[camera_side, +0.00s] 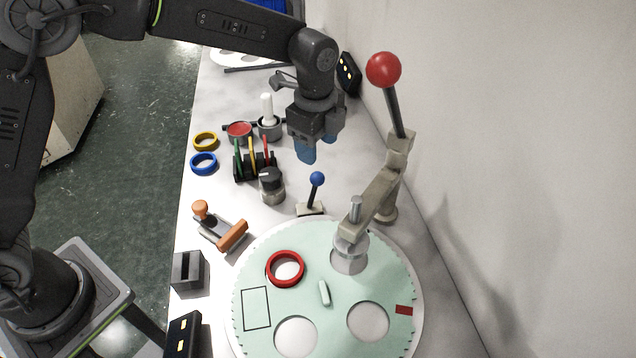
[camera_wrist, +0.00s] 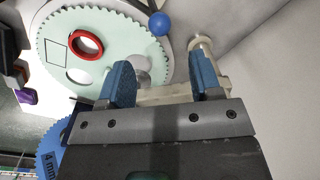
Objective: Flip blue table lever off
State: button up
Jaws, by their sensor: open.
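The blue table lever (camera_side: 316,180) is a small blue ball on a dark stem. It rises from a pale base on the bench, just behind the round lapping plate, with its stem nearly upright and leaning slightly right. Its blue ball (camera_wrist: 160,23) also shows at the top middle of the wrist view, beyond my fingers. My gripper (camera_side: 306,150) points down with blue fingertips, above the bench and behind the lever, apart from it. In the wrist view my gripper (camera_wrist: 158,80) has its two blue fingers spread with nothing held between them.
A red-knobbed lever (camera_side: 383,70) on a beige arm stands to the right, near the wall. The pale green plate (camera_side: 260,250) carries a red ring (camera_side: 285,268). A black knob (camera_side: 271,184), a rack (camera_side: 254,166) and an orange-handled stamp (camera_side: 219,225) stand left of the blue lever.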

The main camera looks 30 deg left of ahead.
aim_at(318, 177)
jog(key=f, duration=1.1)
jog(key=shift+w+f, duration=0.25)
jog(key=shift+f, duration=0.15)
grip_shut()
